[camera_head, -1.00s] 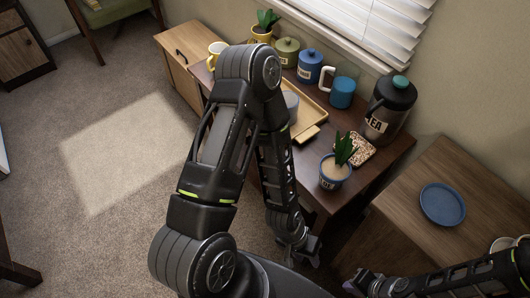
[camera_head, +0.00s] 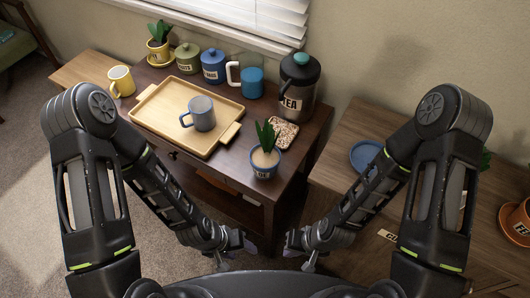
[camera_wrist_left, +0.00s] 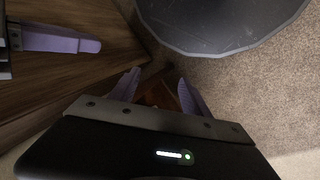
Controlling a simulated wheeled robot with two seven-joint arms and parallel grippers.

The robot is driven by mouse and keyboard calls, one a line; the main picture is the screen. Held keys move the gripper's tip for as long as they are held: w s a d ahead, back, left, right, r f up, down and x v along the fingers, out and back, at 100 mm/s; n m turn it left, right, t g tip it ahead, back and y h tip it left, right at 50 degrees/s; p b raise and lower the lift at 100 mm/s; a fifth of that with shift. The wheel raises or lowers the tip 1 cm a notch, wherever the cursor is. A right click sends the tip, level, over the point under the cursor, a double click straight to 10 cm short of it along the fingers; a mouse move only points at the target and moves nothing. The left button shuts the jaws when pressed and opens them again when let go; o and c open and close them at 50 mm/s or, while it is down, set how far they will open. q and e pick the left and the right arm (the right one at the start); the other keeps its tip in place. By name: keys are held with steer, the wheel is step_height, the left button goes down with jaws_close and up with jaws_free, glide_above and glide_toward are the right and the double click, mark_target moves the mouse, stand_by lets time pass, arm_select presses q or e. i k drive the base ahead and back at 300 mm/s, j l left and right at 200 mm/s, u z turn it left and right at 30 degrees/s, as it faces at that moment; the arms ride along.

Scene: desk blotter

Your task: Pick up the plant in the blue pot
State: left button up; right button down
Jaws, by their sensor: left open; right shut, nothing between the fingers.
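The plant in the blue pot (camera_head: 265,166) stands upright near the front right corner of the dark wooden desk (camera_head: 226,158). It has green leaves and a label on its pot. My left gripper (camera_head: 241,243) is open and empty, low in front of the desk and below the pot. Its two purple fingers show apart in the left wrist view (camera_wrist_left: 160,95), with no pot between them. My right gripper (camera_head: 294,243) is shut and empty, close to the right of the left one. A purple finger of it also shows at the upper left of the left wrist view (camera_wrist_left: 62,41).
A patterned coaster (camera_head: 283,133) lies just behind the blue pot. A tray (camera_head: 163,128) with a grey-blue mug (camera_head: 202,113), a tall tea jug (camera_head: 299,88), canisters and another plant in a yellow pot (camera_head: 159,52) stand farther back. A blue plate (camera_head: 364,155) lies on the right table.

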mark_target(264, 157)
steer(key=j+z, duration=0.1)
steer(key=z, duration=2.15)
steer(key=k, duration=0.45)
